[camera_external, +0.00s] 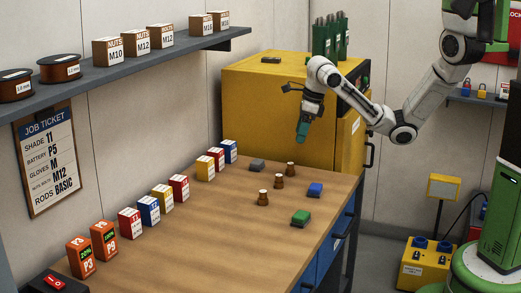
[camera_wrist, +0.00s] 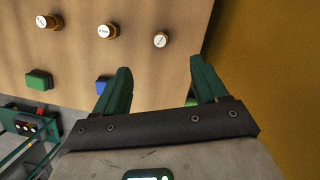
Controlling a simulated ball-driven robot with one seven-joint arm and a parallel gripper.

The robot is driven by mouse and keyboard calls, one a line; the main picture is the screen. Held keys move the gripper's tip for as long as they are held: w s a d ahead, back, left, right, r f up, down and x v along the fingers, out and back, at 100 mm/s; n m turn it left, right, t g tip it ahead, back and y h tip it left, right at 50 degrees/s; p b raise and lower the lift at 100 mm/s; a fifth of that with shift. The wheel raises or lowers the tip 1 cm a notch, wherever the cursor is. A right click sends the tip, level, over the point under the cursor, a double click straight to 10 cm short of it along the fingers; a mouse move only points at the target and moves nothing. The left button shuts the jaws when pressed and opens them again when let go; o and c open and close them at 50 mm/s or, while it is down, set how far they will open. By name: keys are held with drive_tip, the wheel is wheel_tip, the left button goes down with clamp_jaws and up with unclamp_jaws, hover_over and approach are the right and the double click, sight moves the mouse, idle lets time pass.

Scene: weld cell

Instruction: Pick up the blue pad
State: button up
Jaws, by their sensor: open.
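The blue pad (camera_external: 315,189) lies flat on the wooden workbench (camera_external: 180,240), near its right edge, in the external view. In the wrist view the blue pad (camera_wrist: 102,84) shows only in part, behind the left finger. My gripper (camera_external: 302,130) hangs above the far end of the bench, pointing down, in front of the yellow cabinet. It is apart from the pad, up and to its left. In the wrist view the two green fingers of my gripper (camera_wrist: 160,80) stand wide apart with nothing held between them.
A green pad (camera_external: 301,217) and a grey pad (camera_external: 257,165) lie on the bench. Several small brown pieces (camera_external: 278,181) stand between them. Labelled boxes (camera_external: 163,197) line the wall side. The yellow cabinet (camera_external: 262,100) rises behind the bench. The front middle of the bench is clear.

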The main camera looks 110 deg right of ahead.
drive_tip(key=m+y+b, duration=0.5)
drive_tip(key=m+b, duration=0.6)
drive_tip(key=m, duration=1)
approach(316, 186)
drive_tip(key=x, duration=0.2)
drive_tip(key=shift+w+a+f, duration=0.2)
drive_tip(key=shift+w+f, duration=0.05)
drive_tip(key=shift+x, duration=3.05)
drive_tip(key=shift+s+d, duration=0.1)
drive_tip(key=c, duration=1.1)
